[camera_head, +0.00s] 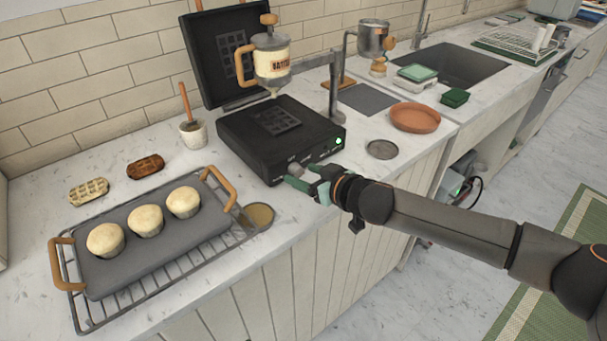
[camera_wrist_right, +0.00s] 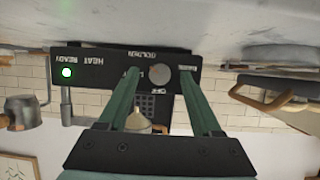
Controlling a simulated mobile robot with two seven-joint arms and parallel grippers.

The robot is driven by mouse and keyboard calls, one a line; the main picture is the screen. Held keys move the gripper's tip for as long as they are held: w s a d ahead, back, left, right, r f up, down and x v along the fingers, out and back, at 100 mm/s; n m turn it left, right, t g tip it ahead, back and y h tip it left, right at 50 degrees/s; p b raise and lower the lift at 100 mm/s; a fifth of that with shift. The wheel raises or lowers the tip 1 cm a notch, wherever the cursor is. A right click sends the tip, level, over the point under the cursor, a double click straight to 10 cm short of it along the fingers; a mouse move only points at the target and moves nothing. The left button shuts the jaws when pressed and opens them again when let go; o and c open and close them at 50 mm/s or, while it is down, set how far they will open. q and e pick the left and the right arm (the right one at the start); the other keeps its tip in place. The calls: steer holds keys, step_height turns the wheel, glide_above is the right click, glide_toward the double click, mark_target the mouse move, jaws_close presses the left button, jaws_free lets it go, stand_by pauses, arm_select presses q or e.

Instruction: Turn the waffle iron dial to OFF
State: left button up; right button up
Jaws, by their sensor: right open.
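The waffle iron (camera_head: 265,140) is black, with its lid raised and its front panel facing the room's open side. Its grey round dial (camera_wrist_right: 160,75) shows in the wrist view, which is upside down, with GOLDEN, DARK and OFF lettering around it. Which mark the dial points to is too small to tell. My right gripper (camera_head: 305,178) is open at the panel's left part, its green fingers on either side of the dial. In the wrist view the fingertips (camera_wrist_right: 160,72) appear apart from the dial. The green light (camera_wrist_right: 66,72) is lit. My left gripper is not in view.
A batter dispenser (camera_head: 271,62) hangs over the waffle iron. A rack with a grey tray (camera_head: 150,258) and muffins stands at the left. A terracotta dish (camera_head: 415,118) is to the right.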

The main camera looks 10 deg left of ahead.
steer(key=shift+w+a+f, duration=0.1)
steer(key=shift+w+a, duration=0.1)
steer(key=shift+a, duration=0.05)
jaws_close()
stand_by(0.5)
